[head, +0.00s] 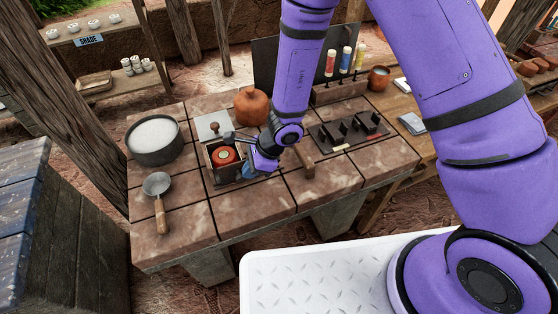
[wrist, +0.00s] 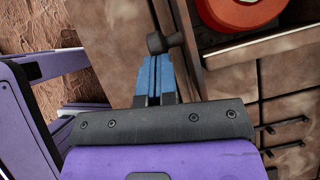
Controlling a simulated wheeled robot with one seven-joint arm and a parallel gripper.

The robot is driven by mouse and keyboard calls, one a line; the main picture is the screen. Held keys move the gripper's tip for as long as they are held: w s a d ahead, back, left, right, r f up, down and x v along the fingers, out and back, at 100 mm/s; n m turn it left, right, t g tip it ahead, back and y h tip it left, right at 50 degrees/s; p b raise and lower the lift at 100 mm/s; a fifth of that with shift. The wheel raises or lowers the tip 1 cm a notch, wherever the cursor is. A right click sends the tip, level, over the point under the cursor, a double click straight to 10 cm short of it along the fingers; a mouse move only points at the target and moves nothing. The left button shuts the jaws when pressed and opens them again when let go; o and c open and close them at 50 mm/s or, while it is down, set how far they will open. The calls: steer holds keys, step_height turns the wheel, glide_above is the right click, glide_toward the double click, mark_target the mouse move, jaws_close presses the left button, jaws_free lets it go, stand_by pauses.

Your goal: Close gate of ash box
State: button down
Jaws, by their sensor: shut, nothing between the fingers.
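The ash box (head: 210,168) is a small open-topped box on the brick table, with a round red-orange piece (head: 225,155) inside. The same red piece shows at the top right of the wrist view (wrist: 240,10). A pale plate (head: 210,124) with a brown knob stands at the back of the box; I cannot tell if it is the gate. My gripper (head: 252,158) is at the box's right side, low by its wall. Its blue fingers (wrist: 154,66) are shut and empty. A dark knob (wrist: 164,42) lies just past the fingertips; contact is unclear.
A pot of white powder (head: 154,138) and a ladle (head: 158,195) are left of the box. An orange clay jar (head: 251,106) stands behind it. A dark tool tray (head: 348,133) lies to the right. The table's front is mostly clear.

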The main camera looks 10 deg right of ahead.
mark_target(239, 174)
steer(key=shift+s+a, duration=0.25)
steer(key=shift+a, duration=0.5)
steer(key=shift+s+a, duration=0.25)
steer(key=shift+a, duration=0.45)
steer(key=shift+a, duration=0.1)
steer(key=d, duration=0.1)
steer(key=d+r, duration=0.1)
steer(key=d, duration=0.1)
steer(key=d+r, duration=0.1)
steer(key=shift+w+d+r, duration=0.15)
steer(key=shift+w, duration=0.25)
steer(key=v, duration=0.9)
steer(key=shift+d+r, duration=0.15)
steer(key=shift+r, duration=0.05)
steer(key=shift+r, duration=0.1)
